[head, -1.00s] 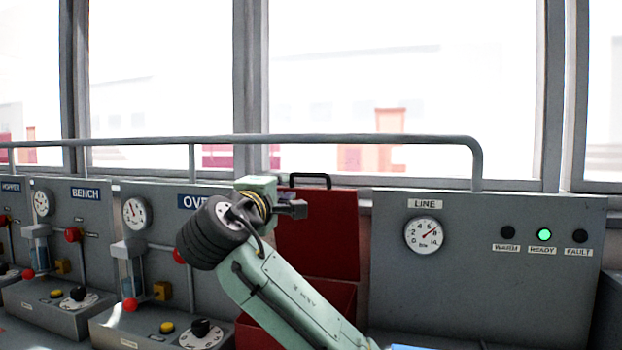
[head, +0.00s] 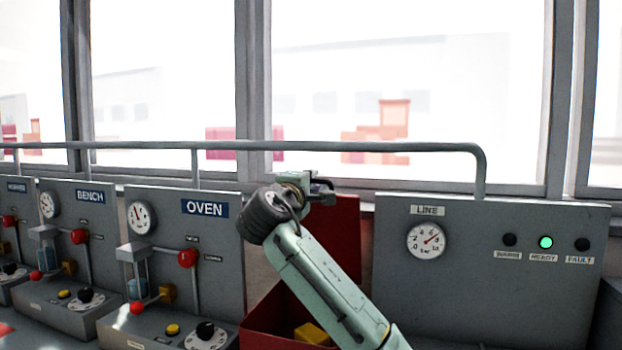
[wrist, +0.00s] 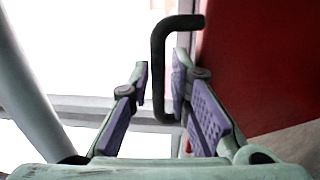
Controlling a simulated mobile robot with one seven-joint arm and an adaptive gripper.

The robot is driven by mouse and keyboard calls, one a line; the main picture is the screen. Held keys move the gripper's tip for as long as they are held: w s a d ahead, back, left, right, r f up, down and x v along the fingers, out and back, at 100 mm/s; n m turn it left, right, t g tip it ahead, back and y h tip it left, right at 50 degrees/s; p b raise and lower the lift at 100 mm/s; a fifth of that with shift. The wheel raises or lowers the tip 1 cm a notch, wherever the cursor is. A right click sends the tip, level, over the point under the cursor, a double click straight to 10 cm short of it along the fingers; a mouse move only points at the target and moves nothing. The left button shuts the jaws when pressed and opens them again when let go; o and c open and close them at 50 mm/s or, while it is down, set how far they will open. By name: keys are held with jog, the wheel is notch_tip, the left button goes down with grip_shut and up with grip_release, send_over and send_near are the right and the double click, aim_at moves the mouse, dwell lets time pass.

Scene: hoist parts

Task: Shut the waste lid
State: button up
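The red waste lid (head: 340,232) stands open and upright behind the red waste bin (head: 262,318); it also fills the right side of the wrist view (wrist: 265,70). Its black handle (wrist: 158,70) shows in the wrist view, with one bar between my fingertips. My gripper (wrist: 161,78) is open around that bar. A gap shows on the left finger's side; the right finger is close to the bar, and I cannot tell if it touches. In the head view my gripper (head: 322,188) is at the lid's top edge and hides the handle.
A yellow object (head: 312,333) lies in the bin. The OVEN panel (head: 215,255) with knobs and levers stands left, the LINE panel (head: 480,285) right. A grey rail (head: 340,147) runs behind and above, in front of the windows.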

jog(key=shift+c, duration=0.4)
grip_shut()
dwell(0.4)
